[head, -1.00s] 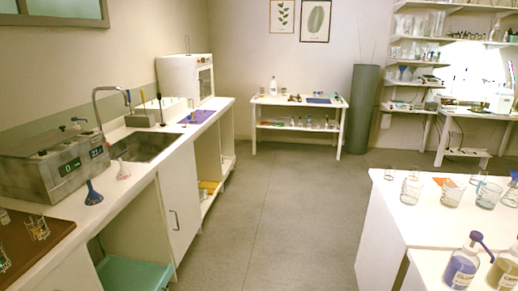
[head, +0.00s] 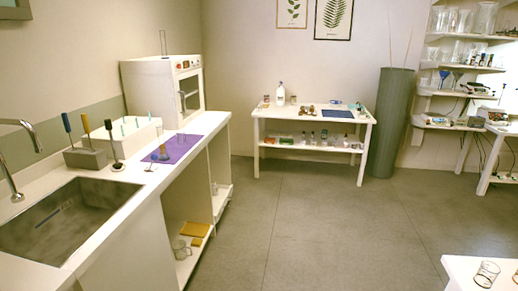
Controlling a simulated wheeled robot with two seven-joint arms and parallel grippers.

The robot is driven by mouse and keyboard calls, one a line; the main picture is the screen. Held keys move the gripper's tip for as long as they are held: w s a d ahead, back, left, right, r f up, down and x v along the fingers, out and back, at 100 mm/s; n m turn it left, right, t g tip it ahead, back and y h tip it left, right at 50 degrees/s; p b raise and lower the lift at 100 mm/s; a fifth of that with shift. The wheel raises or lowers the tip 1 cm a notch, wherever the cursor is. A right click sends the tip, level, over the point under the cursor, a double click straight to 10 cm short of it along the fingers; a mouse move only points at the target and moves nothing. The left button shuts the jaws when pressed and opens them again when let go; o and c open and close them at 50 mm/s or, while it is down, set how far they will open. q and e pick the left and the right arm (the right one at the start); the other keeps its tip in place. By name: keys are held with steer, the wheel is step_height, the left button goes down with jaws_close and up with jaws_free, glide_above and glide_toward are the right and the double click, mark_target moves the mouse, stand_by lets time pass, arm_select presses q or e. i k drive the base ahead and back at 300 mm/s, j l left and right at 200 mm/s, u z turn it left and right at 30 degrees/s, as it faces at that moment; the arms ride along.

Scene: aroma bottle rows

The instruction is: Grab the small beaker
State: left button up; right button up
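A small clear glass beaker (head: 487,273) stands on the white table at the bottom right of the head view. Other clear glassware (head: 181,250) stands on the low shelf of the left counter, and a small glass vessel (head: 293,100) is on the far table. I cannot tell which of these is the small beaker. Neither of my grippers is in view.
A white counter (head: 110,222) with a sink (head: 70,222) runs along the left. A far table (head: 290,111) with bottles and a grey cylinder (head: 391,125) stand at the back. Glassware shelves (head: 460,66) are at the right. The grey floor (head: 320,230) between is clear.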

mark_target(180, 135)
steer(key=i, duration=0.6)
steer(key=i+l+u, duration=0.15)
steer(key=i, duration=0.5)
steer(key=i+l, duration=0.1)
steer(key=i, duration=0.5)
steer(key=j+u, duration=0.05)
